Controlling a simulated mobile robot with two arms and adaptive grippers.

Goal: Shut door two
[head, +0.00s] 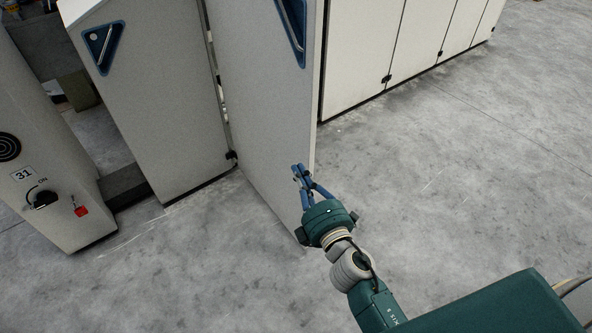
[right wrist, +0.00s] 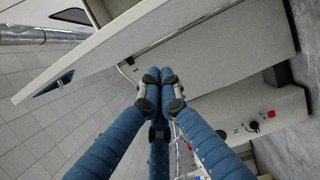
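The door standing open (head: 265,95), which I take as door two, is a tall pale panel with a blue recessed handle (head: 292,28) near its top. It is swung out from the machine front, its free edge toward the right. No number shows on it. My right gripper (head: 299,171) is in front of its outer face, low down near the free edge. I cannot tell whether it touches. In the right wrist view the blue fingers (right wrist: 159,76) meet at their tips with nothing between them; the pale panel (right wrist: 105,55) lies behind them. My left gripper is out of view.
A post (head: 45,150) marked 31 has a black knob and a red switch. More shut pale panels (head: 365,50) run to the upper right. The grey floor (head: 470,170) at right is clear.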

